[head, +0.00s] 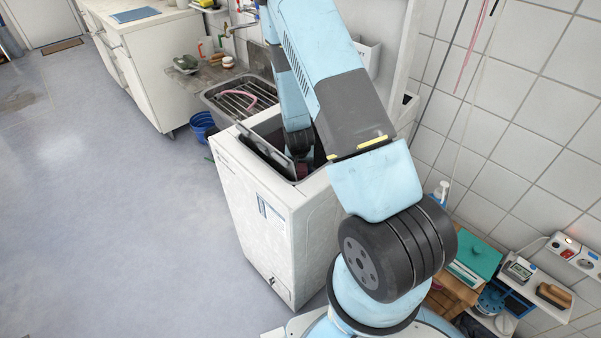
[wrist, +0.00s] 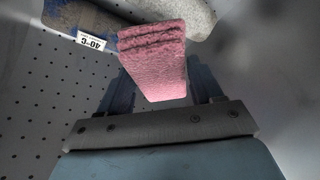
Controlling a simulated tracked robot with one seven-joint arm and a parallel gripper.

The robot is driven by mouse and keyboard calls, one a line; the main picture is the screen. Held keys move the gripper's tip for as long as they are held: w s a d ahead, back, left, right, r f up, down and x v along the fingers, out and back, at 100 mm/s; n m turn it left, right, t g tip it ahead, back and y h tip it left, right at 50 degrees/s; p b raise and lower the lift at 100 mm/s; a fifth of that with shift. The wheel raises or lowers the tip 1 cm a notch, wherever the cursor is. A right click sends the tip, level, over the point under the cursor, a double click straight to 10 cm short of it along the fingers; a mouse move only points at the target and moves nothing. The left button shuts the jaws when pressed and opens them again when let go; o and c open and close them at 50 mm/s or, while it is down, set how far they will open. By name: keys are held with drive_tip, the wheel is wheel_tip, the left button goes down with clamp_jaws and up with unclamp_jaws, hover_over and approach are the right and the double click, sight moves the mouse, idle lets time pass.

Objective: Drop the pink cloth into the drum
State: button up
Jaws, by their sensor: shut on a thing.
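The pink cloth (wrist: 152,55) is a folded, fluffy bundle held between the two dark fingers of my gripper (wrist: 160,80) in the wrist view. The drum (wrist: 40,100) shows around it as a grey wall dotted with holes. In the head view the drum is inside the white top-loading washer (head: 263,210), whose lid (head: 266,152) stands open. My arm reaches down into that opening. My gripper is mostly hidden there, with only a dark pinkish patch showing low in the opening.
In the wrist view, a blue cloth with a 40 °C tag (wrist: 92,42) and a pale grey cloth (wrist: 195,15) are beyond the pink one. A sink (head: 225,95) with a rack and a pink item is behind the washer. A blue bucket (head: 203,125) stands beside it. Left floor is clear.

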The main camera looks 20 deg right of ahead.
sight(300, 171)
drive_tip(key=shift+f, duration=2.1)
drive_tip(key=shift+f, duration=0.15)
drive_tip(key=o, duration=1.1)
drive_tip(key=shift+o, duration=0.2)
